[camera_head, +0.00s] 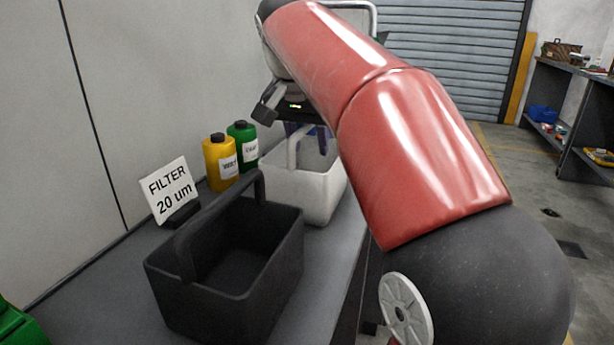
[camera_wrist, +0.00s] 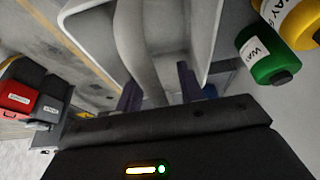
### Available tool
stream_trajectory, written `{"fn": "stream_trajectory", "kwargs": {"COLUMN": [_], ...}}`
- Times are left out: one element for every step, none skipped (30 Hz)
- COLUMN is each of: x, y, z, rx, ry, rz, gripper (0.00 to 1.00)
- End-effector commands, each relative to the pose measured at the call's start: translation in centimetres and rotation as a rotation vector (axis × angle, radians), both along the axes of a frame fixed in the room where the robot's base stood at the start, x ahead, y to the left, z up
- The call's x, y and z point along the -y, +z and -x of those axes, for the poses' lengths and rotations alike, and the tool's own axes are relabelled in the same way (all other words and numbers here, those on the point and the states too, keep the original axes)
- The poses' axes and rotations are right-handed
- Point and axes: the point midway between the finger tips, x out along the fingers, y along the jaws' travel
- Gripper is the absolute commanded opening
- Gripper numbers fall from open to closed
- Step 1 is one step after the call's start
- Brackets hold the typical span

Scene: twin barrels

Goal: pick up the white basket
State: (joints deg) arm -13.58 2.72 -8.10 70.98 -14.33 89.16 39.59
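The white basket (camera_head: 318,192) stands on the grey counter behind the black basket, partly hidden by my arm. Its upright handle (camera_head: 293,150) rises towards my gripper (camera_head: 306,134), which is just above the basket. In the wrist view, my gripper (camera_wrist: 158,80) has its two dark fingers apart. The white handle (camera_wrist: 140,45) runs down between them, closer to the left finger, with a gap to the right finger. Whether the left finger touches the handle I cannot tell. The white basket's wall (camera_wrist: 205,35) shows behind the fingers.
A black basket (camera_head: 225,275) with a handle stands nearer on the counter (camera_head: 110,285). A yellow bottle (camera_head: 220,160) and a green bottle (camera_head: 243,145) stand left of the white basket, by the wall. A "FILTER 20 um" sign (camera_head: 170,190) stands beside them.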

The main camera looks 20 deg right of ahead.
Motion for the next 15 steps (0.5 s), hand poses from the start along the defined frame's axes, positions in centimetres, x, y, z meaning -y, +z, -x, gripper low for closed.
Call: {"fn": "stream_trajectory", "kwargs": {"x": [0.00, 0.00, 0.00, 0.00, 0.00, 0.00, 0.00, 0.00, 0.00, 0.00, 0.00, 0.00, 0.00, 0.00, 0.00], "y": [0.01, 0.01, 0.01, 0.01, 0.01, 0.01, 0.01, 0.01, 0.01, 0.01, 0.01, 0.01, 0.01, 0.01, 0.01], "z": [0.00, 0.00, 0.00, 0.00, 0.00, 0.00, 0.00, 0.00, 0.00, 0.00, 0.00, 0.00, 0.00, 0.00, 0.00], "rx": [0.000, 0.000, 0.000, 0.000, 0.000, 0.000, 0.000, 0.000, 0.000, 0.000, 0.000, 0.000, 0.000, 0.000, 0.000], "ry": [0.000, 0.000, 0.000, 0.000, 0.000, 0.000, 0.000, 0.000, 0.000, 0.000, 0.000, 0.000, 0.000, 0.000, 0.000], "rz": [0.000, 0.000, 0.000, 0.000, 0.000, 0.000, 0.000, 0.000, 0.000, 0.000, 0.000, 0.000, 0.000, 0.000, 0.000], "gripper": [0.38, 0.36, 0.30, 0.26, 0.23, 0.17, 0.13, 0.09, 0.04, 0.00, 0.00, 0.00, 0.00, 0.00, 0.00]}}
